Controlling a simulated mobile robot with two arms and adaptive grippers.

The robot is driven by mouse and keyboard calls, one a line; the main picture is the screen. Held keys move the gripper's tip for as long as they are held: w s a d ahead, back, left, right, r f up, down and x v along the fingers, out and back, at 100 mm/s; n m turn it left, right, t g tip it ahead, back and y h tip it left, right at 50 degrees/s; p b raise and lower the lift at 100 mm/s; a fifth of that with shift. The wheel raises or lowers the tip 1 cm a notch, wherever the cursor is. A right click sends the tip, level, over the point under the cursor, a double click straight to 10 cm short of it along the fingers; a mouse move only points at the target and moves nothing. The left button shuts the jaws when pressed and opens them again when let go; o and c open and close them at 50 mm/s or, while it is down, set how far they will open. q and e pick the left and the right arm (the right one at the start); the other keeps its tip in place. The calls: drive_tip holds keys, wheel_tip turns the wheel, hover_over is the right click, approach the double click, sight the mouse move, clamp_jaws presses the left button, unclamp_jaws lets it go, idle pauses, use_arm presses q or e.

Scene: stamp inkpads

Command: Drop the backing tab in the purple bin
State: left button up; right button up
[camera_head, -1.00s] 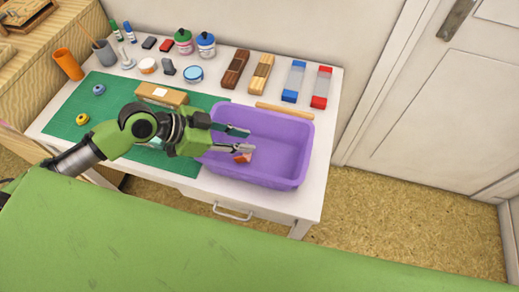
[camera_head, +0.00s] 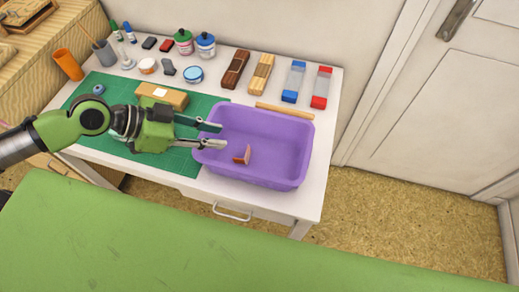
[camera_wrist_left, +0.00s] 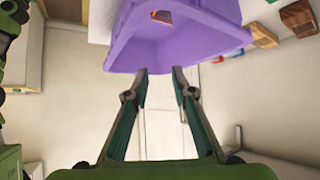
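The purple bin (camera_head: 287,182) stands on the white table at the right edge of the green mat. A small reddish-brown piece, which looks like the backing tab (camera_head: 242,155), is inside the bin, tilted up on its floor toward the left. My left gripper (camera_head: 222,136) is open and empty, with its fingertips over the bin's left side, apart from the tab. In the left wrist view the open fingers (camera_wrist_left: 160,72) point at the bin (camera_wrist_left: 190,48), and the tab (camera_wrist_left: 161,17) shows inside it near the top edge. My right gripper is not in view.
A cardboard-coloured box (camera_head: 160,95) sits on the green mat (camera_head: 180,165). A wooden rod (camera_head: 284,110) lies behind the bin. Bottles, blocks and blue and red stamp pieces line the table's back. Bare table is free right of the bin.

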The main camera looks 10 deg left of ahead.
use_arm(q)
drive_tip(key=shift+v, duration=1.8)
drive_tip(key=shift+s, duration=0.1)
